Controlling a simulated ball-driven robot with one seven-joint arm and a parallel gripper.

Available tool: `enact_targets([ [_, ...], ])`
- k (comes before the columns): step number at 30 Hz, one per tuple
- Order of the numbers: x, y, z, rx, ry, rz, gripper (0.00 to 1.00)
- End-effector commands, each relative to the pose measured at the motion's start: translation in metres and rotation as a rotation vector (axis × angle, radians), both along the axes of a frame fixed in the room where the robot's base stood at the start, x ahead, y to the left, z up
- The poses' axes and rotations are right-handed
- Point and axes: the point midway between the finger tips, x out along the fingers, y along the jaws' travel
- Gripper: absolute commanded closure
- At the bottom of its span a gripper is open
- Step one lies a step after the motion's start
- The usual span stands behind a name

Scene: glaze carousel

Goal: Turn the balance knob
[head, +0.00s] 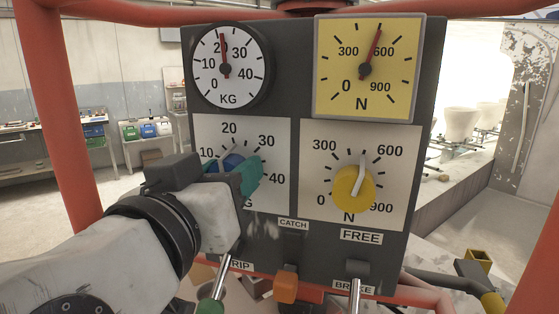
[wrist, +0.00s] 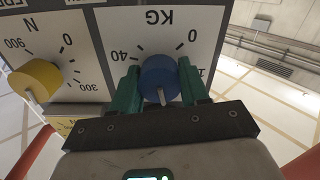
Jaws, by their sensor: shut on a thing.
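A dark panel (head: 285,203) carries two round knobs below two dials. The blue knob (head: 230,162) sits on the left white KG scale (head: 279,124). My gripper (head: 236,172), with green fingers, is shut on it; in the wrist view a finger lies on each side of the blue knob (wrist: 159,82). Its pale pointer shows there, pointing down in that upside-down view. In the head view my gripper hides much of the knob and scale. The KG dial (head: 230,92) has its needle near 20. I cannot tell which knob is called the balance knob.
The yellow knob (head: 353,190) is on the right N scale, its pointer between 300 and 600. Below are an orange catch handle (head: 286,286) and a brake lever (head: 355,294). Red frame posts (head: 62,110) stand around.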

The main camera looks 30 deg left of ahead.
Motion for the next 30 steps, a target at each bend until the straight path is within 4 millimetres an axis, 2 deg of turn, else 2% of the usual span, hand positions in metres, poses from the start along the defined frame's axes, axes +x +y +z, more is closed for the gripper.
enact_targets([
  [8,-0.0002,0.0004,0.0005,-0.079,-0.023,0.001,0.86],
  [21,-0.0004,0.0007,0.0001,-0.087,-0.027,0.002,0.86],
  [22,-0.0004,0.0007,0.0001,-0.087,-0.027,0.002,0.52],
  [29,-0.0002,0.0005,0.0001,-0.086,-0.026,0.001,0.3],
  [30,-0.0002,0.0005,0.0001,-0.086,-0.026,0.001,0.3],
])
